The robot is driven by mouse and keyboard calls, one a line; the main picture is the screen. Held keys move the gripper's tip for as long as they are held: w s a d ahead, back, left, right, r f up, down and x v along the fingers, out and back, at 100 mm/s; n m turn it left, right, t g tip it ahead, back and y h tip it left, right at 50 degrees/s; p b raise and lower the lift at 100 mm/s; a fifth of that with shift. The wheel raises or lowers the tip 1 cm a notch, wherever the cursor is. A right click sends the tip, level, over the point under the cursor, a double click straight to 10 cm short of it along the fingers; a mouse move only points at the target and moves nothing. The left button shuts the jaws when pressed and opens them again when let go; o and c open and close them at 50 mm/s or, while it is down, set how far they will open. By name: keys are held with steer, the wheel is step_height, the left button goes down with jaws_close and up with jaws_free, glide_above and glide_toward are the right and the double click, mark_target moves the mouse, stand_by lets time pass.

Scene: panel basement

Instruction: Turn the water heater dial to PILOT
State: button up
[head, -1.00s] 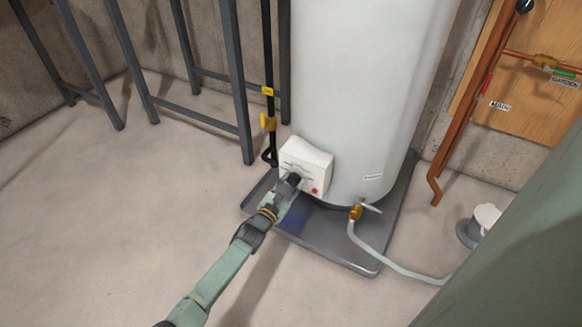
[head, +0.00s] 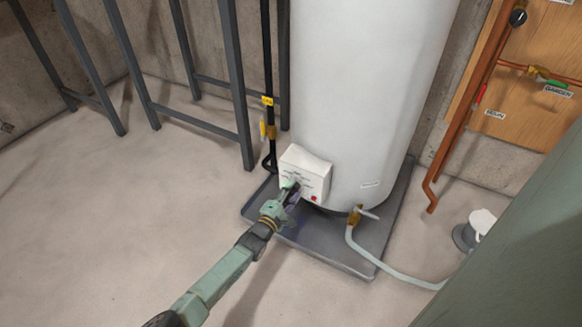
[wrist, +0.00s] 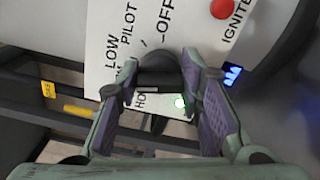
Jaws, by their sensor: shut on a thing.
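The white control box (head: 306,165) is low on the front of the white water heater (head: 365,90). In the wrist view its panel (wrist: 112,20) reads LOW, PILOT and OFF, with part of another word, HO, beside my fingers. The dark dial (wrist: 160,62) sits between my fingers. My gripper (wrist: 160,80) is shut on the dial, one purple-padded finger on each side. In the head view my gripper (head: 290,190) covers the dial. I cannot tell which mark the dial points to.
The heater stands in a grey drain pan (head: 335,245). A brass drain valve (head: 355,215) with a hose is right of the box. A black gas pipe with a yellow valve (head: 268,130) and a grey metal frame (head: 240,100) are to the left. The floor at left is clear.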

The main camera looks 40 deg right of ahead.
steer(key=m+p, duration=0.2)
steer(key=m, duration=0.3)
steer(key=shift+m, duration=0.3)
steer(key=m+p, duration=0.2)
steer(key=m, duration=0.3)
steer(key=shift+f, duration=0.1)
steer(key=shift+m, duration=0.3)
steer(key=o, duration=1.1)
steer(key=shift+o, duration=0.2)
steer(key=v, duration=1.2)
